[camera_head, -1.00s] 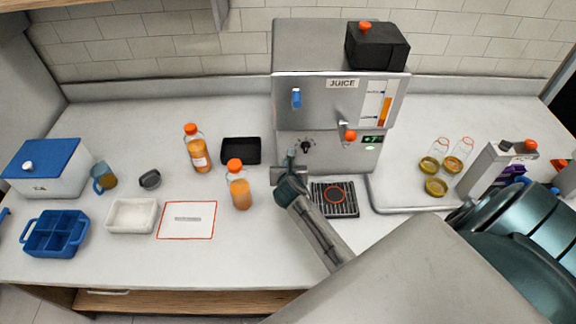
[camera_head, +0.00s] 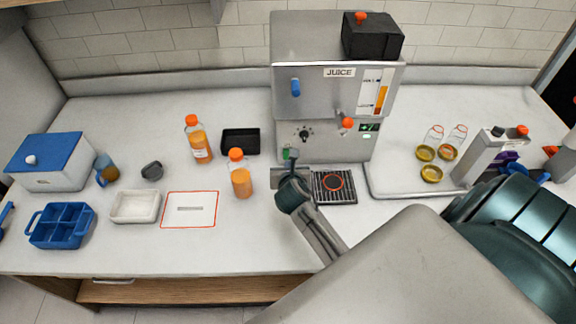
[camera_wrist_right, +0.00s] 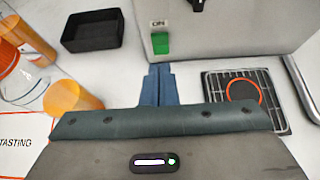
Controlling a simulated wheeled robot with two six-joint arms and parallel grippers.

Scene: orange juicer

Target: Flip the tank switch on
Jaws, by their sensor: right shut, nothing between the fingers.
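The juicer (camera_head: 325,60) is a grey metal machine labelled JUICE at the back of the counter. A green switch (camera_head: 290,153) sits low on the left of its front. In the right wrist view the green switch (camera_wrist_right: 160,43) has an ON label (camera_wrist_right: 158,23) above it. My right gripper (camera_head: 290,169) is in front of the switch, with its arm coming from the lower right. Its blue-grey fingers (camera_wrist_right: 158,78) are shut with nothing between them, a small gap short of the switch. My left gripper is not in view.
A drip grate (camera_head: 334,199) is right of my gripper. Juice bottles (camera_head: 240,181) and a black tray (camera_head: 240,141) stand left of it.

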